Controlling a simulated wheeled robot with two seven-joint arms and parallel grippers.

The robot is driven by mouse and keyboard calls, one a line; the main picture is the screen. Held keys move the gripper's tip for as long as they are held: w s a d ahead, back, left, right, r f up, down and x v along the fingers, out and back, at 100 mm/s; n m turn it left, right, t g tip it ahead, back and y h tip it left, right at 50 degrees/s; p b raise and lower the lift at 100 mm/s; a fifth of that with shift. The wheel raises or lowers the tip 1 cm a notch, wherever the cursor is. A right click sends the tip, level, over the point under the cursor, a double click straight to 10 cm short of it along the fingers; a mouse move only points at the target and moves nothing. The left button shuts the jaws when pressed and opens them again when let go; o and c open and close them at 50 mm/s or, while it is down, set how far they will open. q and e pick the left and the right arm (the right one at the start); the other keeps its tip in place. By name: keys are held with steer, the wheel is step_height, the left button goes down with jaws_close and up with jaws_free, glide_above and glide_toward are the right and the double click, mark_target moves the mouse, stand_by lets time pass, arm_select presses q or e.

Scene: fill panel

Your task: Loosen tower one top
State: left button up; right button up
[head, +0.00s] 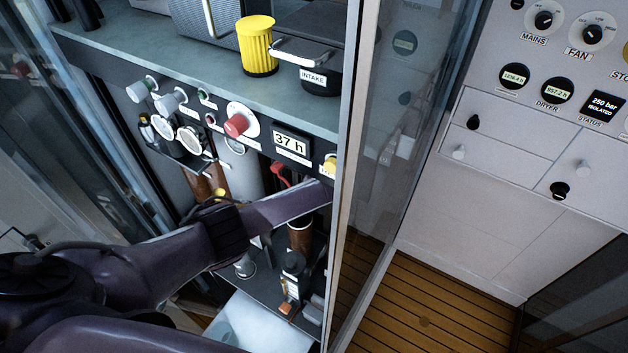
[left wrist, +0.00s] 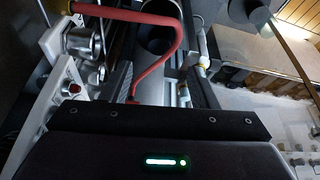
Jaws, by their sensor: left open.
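Under the control panel stand a grey cylinder (head: 243,172) and brown cylinders, one at left (head: 207,186) and one at right (head: 300,238). I cannot tell which is tower one, and no label marks its top. My left arm crosses in front of them; its hand is hidden behind the door frame in the head view. In the left wrist view my left gripper (left wrist: 160,92) is open. Beyond its dark fingers is a dark round cylinder end (left wrist: 158,38), with a red hose (left wrist: 172,62) curving past it. I see no contact. My right gripper is not in view.
The panel carries a red knob (head: 236,125) and a display reading 37 h (head: 291,142). A yellow ribbed canister (head: 257,47) and an INTAKE pot (head: 322,80) stand on the shelf above. A glass door (head: 385,130) stands close at the right, above wooden flooring (head: 425,305).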

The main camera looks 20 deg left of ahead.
arm_select(q)
steer(key=v, duration=0.3)
steer(key=shift+p, duration=0.4)
steer(key=shift+a, duration=0.1)
